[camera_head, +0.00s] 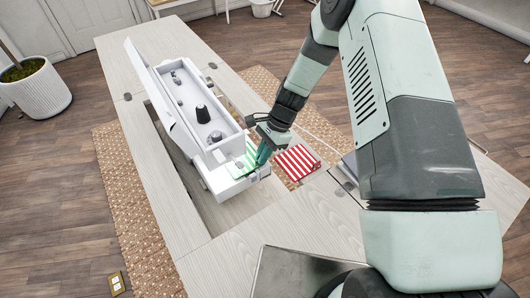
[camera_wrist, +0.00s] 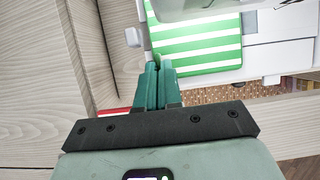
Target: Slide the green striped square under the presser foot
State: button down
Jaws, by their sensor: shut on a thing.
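The green and white striped square (camera_head: 237,168) lies flat on the bed of the white sewing machine (camera_head: 216,178). In the wrist view the square (camera_wrist: 205,45) shows wide green and white bands, its far edge running under a grey-white machine part (camera_wrist: 185,8). My gripper (camera_head: 262,158) is at the square's near edge, low over the bed. In the wrist view its teal fingers (camera_wrist: 157,72) are together, shut on that edge. The presser foot cannot be made out clearly, so I cannot tell whether the square is beneath it.
A red and white striped square (camera_head: 297,162) lies right of my gripper, beside the machine. The machine sits in an opening of the pale wood cabinet (camera_head: 235,240). A woven rug (camera_head: 122,185) lies below.

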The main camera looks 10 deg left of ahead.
jog(key=shift+s+a, duration=0.3)
jog(key=shift+a, duration=0.05)
dwell(0.3)
jog(key=c, duration=1.2)
grip_release()
jog(key=shift+r, duration=0.1)
jog(key=shift+v, duration=5.3)
jog(key=shift+w+d, duration=0.1)
